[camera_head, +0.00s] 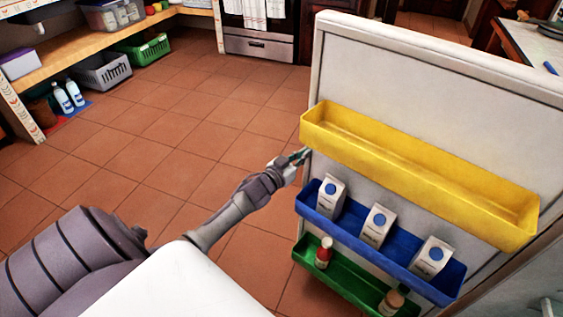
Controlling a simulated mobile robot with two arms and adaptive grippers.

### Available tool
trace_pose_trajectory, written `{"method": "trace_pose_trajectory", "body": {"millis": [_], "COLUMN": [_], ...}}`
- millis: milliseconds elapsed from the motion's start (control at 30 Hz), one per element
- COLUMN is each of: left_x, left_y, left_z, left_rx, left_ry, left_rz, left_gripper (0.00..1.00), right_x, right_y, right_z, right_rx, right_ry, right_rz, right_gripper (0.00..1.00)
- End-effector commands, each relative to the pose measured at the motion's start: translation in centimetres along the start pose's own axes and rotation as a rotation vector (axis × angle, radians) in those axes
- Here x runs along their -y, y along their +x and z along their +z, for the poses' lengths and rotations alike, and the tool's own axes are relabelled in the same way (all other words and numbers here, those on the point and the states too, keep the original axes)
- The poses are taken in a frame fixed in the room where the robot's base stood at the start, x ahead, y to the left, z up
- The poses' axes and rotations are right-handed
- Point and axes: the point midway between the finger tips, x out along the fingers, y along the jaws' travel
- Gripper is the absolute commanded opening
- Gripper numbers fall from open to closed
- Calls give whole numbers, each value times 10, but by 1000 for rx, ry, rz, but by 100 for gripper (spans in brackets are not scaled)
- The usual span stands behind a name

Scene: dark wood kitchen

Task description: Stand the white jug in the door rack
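The open fridge door (430,75) stands at the right, its inner side facing me, with three racks on it. The top yellow rack (420,180) looks empty. The middle blue rack (402,245) holds three white cartons with blue round marks, one of them at its left end (330,197). The lower green rack (340,277) holds a red-and-white bottle (324,252) and another small bottle (391,302). I cannot make out a white jug for certain. My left gripper (300,156) is at the door's left edge, beside the yellow rack; its fingers are too small to read. My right gripper is out of view.
A wooden shelf (110,45) at the upper left has baskets under it and two white bottles (68,95) on the floor. An oven (258,45) stands at the back. A counter (530,45) is at the upper right. The tiled floor between is clear.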

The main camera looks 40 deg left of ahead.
Motion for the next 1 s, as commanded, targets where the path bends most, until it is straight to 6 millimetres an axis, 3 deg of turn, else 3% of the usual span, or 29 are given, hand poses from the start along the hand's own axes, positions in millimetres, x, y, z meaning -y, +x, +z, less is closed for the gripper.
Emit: {"method": "trace_pose_trajectory", "body": {"millis": [33,233,700,1000], "left_x": [6,5,1,0], "left_y": [6,-14,-109,-130], "left_z": [-14,-13,-8,-7], "left_rx": [-20,-21,-12,-13], "left_ry": [2,3,3,3], "left_rz": [-12,-10,-5,-5], "left_gripper": [0,0,0,0], "right_x": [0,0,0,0], "right_y": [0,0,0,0], "right_z": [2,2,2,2], "right_rx": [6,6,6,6], "right_ry": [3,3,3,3], "right_rz": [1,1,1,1], "right_gripper": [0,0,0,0]}}
